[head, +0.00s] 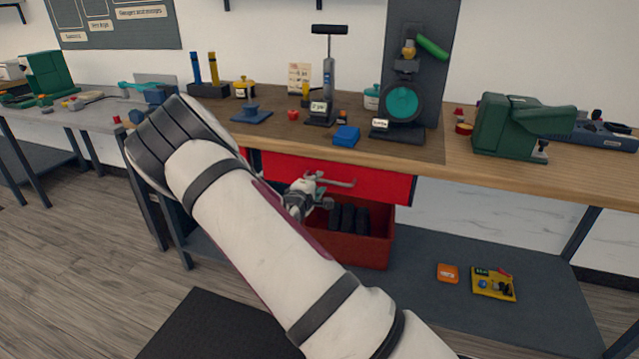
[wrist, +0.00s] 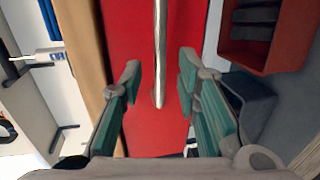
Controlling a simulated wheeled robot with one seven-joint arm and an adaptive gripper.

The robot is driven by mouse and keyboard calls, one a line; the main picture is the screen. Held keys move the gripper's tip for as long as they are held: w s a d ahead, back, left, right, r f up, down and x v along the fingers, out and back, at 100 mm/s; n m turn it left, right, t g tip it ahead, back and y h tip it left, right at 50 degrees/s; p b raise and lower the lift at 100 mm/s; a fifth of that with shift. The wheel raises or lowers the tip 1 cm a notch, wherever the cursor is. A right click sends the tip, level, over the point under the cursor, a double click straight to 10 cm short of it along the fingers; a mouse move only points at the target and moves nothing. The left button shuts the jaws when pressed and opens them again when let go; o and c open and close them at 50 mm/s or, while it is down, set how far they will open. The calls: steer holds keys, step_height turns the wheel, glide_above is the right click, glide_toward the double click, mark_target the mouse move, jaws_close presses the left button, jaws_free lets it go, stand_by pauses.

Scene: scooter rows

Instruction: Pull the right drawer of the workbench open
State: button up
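The red drawer (head: 385,185) sits under the wooden worktop, and its front looks close to the bench edge. Its pale metal bar handle (head: 340,183) runs across the front. In the wrist view the red drawer front (wrist: 145,135) fills the middle, and the handle (wrist: 160,45) stands upright in the picture. My gripper (wrist: 160,75) is open, with one green-padded finger on each side of the handle and visible gaps to both. In the head view my gripper (head: 308,195) is at the handle's left part. My arm hides the drawer front's left part and whatever lies beyond it.
A red bin (head: 375,250) with dark blocks stands below the drawer on the grey lower shelf (head: 440,315). An orange item (head: 447,273) and a yellow tray (head: 493,284) lie to its right. Tools and a green machine (head: 510,125) stand on the worktop. Floor is open at left.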

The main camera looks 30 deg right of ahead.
steer(key=shift+x, duration=1.45)
jaws_close()
steer(key=f+p+v, duration=0.2)
steer(key=p+v, duration=0.1)
steer(key=v, duration=1)
steer(key=a+f+p+v, duration=0.1)
steer(key=f+p+v, duration=0.2)
steer(key=v, duration=1)
steer(key=s+f+p+v, duration=0.1)
steer(key=f+p+v, duration=0.2)
steer(key=v, duration=1)
steer(key=shift+s+a+f+p, duration=0.15)
steer(key=shift+s+a+p, duration=0.1)
steer(key=shift+a+p, duration=0.35)
jaws_free()
